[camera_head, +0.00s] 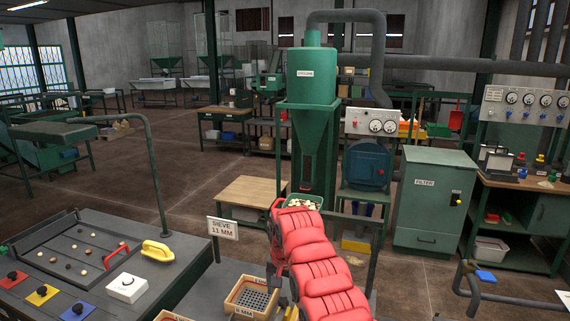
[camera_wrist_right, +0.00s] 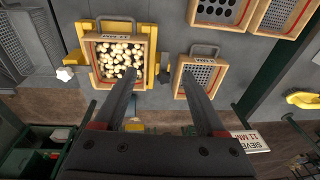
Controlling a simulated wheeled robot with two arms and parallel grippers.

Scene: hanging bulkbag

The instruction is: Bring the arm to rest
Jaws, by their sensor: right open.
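My right arm, in red covers, reaches up from the bottom middle of the head view and bends down at its far end. My right gripper (camera_wrist_right: 160,78) shows clearly in the right wrist view, with its two fingers apart and nothing between them. It hangs over the grey bench. One fingertip lies in front of a wooden sieve box (camera_wrist_right: 85,62) full of pale round pieces, and the other in front of a smaller empty sieve (camera_wrist_right: 179,82). Whether the fingers touch either is unclear. My left gripper is not in view.
A "SIEVE 11 MM" sign (camera_head: 223,229) stands at the bench edge, near the arm. A wooden sieve (camera_head: 233,295) lies left of the arm. The green cyclone (camera_head: 311,75), filter cabinet (camera_head: 425,210) and wooden table (camera_head: 248,190) stand beyond. Open floor (camera_head: 150,165) lies behind the left bench.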

